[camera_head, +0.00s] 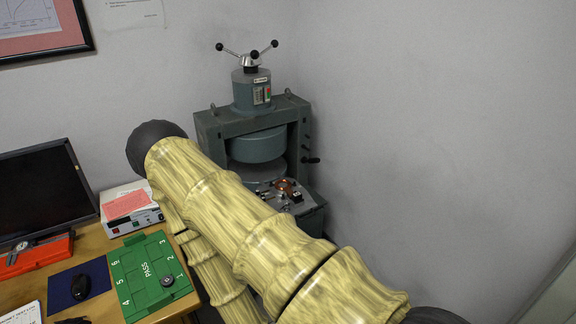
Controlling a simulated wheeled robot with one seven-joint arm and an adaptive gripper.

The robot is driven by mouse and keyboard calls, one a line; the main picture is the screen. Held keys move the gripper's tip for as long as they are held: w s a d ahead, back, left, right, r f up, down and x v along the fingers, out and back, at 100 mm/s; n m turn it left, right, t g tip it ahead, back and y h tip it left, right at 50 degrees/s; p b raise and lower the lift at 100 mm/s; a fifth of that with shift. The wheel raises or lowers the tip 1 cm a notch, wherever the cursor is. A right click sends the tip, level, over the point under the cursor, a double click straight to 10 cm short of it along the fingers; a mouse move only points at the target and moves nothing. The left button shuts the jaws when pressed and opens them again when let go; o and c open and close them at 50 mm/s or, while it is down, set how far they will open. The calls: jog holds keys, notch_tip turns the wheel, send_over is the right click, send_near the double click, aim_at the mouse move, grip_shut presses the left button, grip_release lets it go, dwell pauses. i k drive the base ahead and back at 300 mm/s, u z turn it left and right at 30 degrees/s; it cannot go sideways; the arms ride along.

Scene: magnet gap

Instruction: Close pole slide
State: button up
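The grey-green electromagnet (212,135) stands in the corner, upright, with a round pole (258,146) above a lower round pole (257,172). A gap shows between them. A three-armed handwheel with black knobs (249,61) tops the column above the frame. A small dark handle (311,160) sticks out at the right side. I cannot tell which part is the pole slide. Small parts, one copper-coloured (287,187), lie at the magnet's front. My yellow arm crosses in front and hides its lower left. My gripper is not in view.
A wooden desk (94,240) at left holds a monitor (40,190), a red case (38,254), a white instrument box (134,218), a mouse (80,287) and a green numbered board (130,266) with a dark round piece (167,280). Walls close the corner behind the magnet.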

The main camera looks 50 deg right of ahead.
aim_at(296, 208)
jog(key=z, duration=0.05)
jog(key=i, duration=0.3)
jog(key=z, duration=1.75)
